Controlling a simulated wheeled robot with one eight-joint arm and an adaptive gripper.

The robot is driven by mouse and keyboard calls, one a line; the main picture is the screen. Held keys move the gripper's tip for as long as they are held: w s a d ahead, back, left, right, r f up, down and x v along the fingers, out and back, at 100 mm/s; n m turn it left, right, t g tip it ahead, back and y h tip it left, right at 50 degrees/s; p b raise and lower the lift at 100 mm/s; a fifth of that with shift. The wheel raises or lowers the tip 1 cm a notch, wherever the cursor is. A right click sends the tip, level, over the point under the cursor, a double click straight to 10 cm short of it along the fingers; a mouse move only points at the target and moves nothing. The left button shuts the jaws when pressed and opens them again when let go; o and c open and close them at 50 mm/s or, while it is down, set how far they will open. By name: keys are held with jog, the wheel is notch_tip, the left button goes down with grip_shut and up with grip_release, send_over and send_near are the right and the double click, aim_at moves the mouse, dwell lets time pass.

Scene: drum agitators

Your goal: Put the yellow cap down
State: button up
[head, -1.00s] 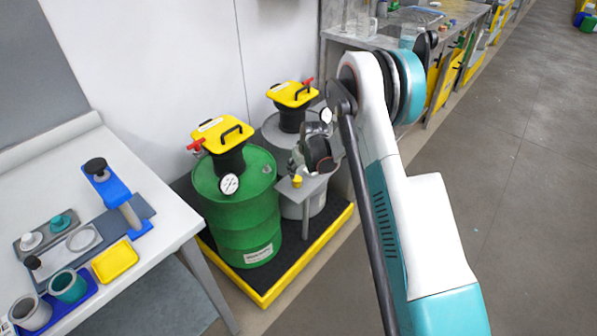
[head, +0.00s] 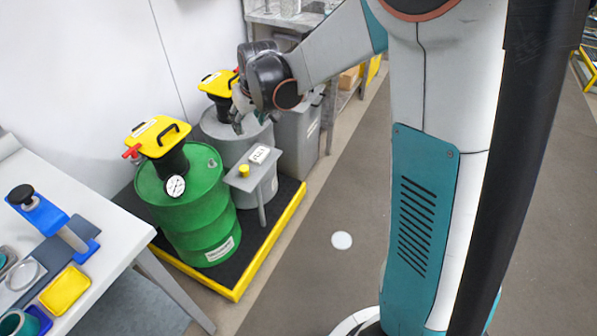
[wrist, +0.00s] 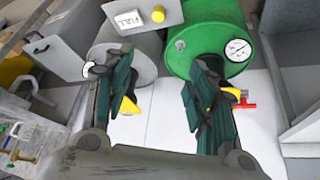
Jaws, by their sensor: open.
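The small yellow cap (head: 244,170) sits on the flat top of a grey stand (head: 240,182), beside a white label plate (head: 259,154). The cap (wrist: 158,14) also shows near the top of the wrist view, with the label reading FULL. My gripper (head: 240,122) is above and behind the stand in the head view, apart from the cap. In the wrist view its fingers (wrist: 163,62) are spread with nothing between them, and the cap lies beyond the fingertips.
A green drum (head: 192,205) and a grey drum (head: 225,138) carry yellow-topped agitators with black handles. They stand on a black, yellow-edged platform (head: 268,243). A white table (head: 110,215) with a yellow tray (head: 65,290) is at left. Open floor lies right of the platform.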

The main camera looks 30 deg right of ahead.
jog(key=s+r+t, duration=0.1)
jog(key=s+r, duration=0.4)
jog(key=s, duration=0.3)
jog(key=s+r, duration=0.4)
jog(key=s, duration=0.5)
jog(key=s+f+m, duration=0.1)
jog(key=s, duration=1.3)
jog(key=shift+t, duration=0.4)
jog(key=shift+w+a+f, duration=0.1)
jog(key=shift+a, duration=0.05)
